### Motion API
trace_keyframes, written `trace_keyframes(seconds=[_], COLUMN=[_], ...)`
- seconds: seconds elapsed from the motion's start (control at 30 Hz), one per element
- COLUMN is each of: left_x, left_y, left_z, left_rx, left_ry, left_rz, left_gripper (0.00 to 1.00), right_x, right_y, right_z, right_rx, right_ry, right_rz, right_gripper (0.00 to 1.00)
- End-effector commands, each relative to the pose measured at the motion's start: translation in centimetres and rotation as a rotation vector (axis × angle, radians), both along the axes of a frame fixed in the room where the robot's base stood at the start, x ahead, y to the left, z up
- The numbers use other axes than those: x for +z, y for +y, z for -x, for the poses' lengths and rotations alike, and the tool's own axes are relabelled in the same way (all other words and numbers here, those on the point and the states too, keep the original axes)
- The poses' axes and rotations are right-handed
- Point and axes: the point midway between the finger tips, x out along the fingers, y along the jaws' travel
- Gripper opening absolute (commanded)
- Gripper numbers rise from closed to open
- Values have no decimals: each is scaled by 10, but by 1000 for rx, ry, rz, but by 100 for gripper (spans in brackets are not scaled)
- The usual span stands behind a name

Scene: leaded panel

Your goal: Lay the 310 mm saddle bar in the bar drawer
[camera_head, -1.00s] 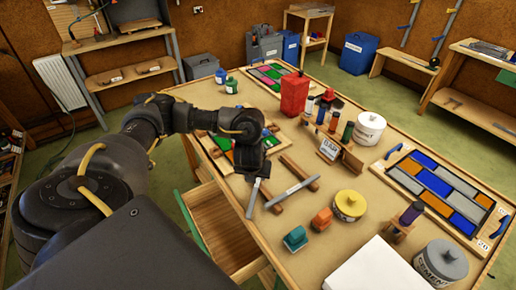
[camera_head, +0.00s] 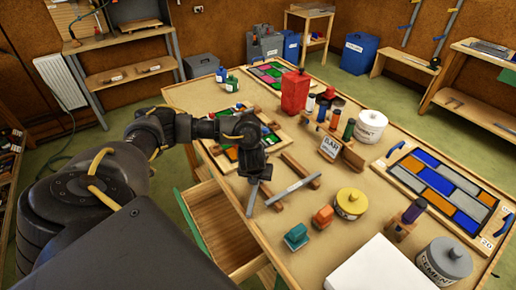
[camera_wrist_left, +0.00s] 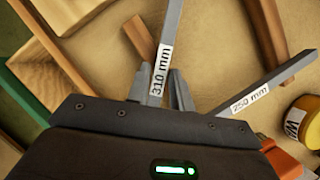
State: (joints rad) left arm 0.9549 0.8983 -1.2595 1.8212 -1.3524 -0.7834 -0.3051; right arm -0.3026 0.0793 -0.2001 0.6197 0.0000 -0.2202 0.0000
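My left gripper (camera_head: 254,181) is shut on the 310 mm saddle bar (camera_head: 251,200), a grey bar with a white label. In the left wrist view the bar (camera_wrist_left: 173,22) runs up between the two fingertips (camera_wrist_left: 160,88), with its "310 mm" label at the fingers. It is over the table's drawer-side edge. The bar drawer (camera_head: 226,222), pale wood inside with a green side, stands pulled out at the lower left; part is hidden by my arm. Its wooden edge (camera_wrist_left: 52,50) shows in the left wrist view. My right gripper is not in view.
The 250 mm bar (camera_head: 291,192) lies across wooden rests (camera_head: 300,170) just right of my gripper. Green and orange blocks (camera_head: 297,236), a yellow-lidded pot (camera_head: 349,204) and a "BAR" sign (camera_head: 329,147) stand on the table (camera_head: 300,262). A leaded panel (camera_head: 440,190) lies at the right.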

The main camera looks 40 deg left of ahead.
Motion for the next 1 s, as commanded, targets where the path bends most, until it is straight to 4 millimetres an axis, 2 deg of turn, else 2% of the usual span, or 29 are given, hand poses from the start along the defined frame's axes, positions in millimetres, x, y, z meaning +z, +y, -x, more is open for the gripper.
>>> trace_keyframes(seconds=[0.03, 0.17, 0.73, 0.87, 0.97, 1.0], left_x=[0, 0, 5, 16, 37, 48], left_y=[0, 0, 0, 0, 0, -5], left_z=[0, 0, -1, -2, -3, 1], left_rx=[0, 0, 0, -2, -2, -6], left_ry=[0, 0, -3, -5, -9, -7], left_rz=[0, 0, 1, 0, 0, 0], left_gripper=[15, 0, 0, 0, 0, 0], right_x=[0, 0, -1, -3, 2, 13], right_y=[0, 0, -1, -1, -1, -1], right_z=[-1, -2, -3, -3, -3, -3], right_rx=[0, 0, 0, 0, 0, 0], right_ry=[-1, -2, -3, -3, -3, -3], right_rz=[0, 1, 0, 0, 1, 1], right_gripper=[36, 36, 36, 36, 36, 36])
